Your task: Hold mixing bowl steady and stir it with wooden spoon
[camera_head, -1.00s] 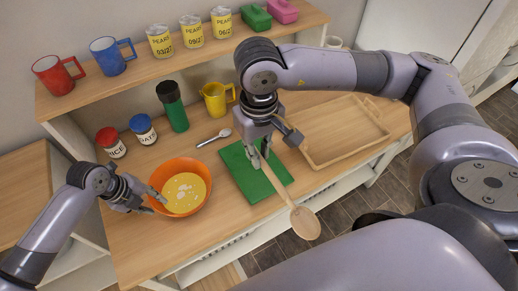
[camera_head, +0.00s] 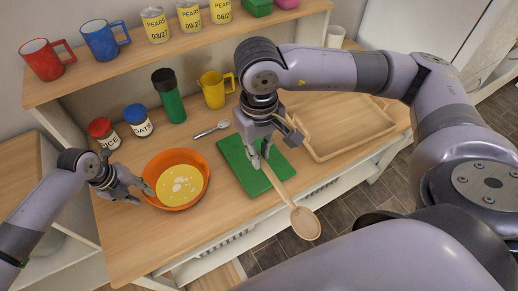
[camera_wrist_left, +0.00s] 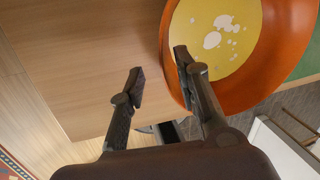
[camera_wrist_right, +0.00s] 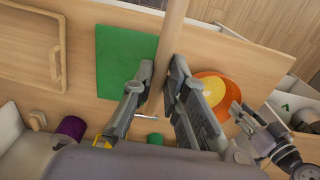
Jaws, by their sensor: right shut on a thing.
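The orange mixing bowl (camera_head: 200,186), with yellow batter (camera_head: 180,184) and white patches in it, stands on the wooden counter. My left gripper (camera_head: 144,193) is open at the bowl's left side. In the left wrist view its fingers (camera_wrist_left: 160,75) are apart, one over the bowl's edge (camera_wrist_left: 174,60) and the other outside it; contact cannot be told. My right gripper (camera_head: 260,160) is shut on the handle of the wooden spoon (camera_head: 305,222). The spoon slants over the green board, its head low and right, away from the bowl. The right wrist view shows the handle (camera_wrist_right: 171,40) between the fingers.
The green board (camera_head: 238,160) and a wooden tray (camera_head: 345,125) lie right of the bowl. Behind are a small metal spoon (camera_head: 212,129), a yellow mug (camera_head: 214,92), a green bottle (camera_head: 170,102) and two jars (camera_head: 139,121). A shelf (camera_head: 130,66) with mugs and cans overhangs.

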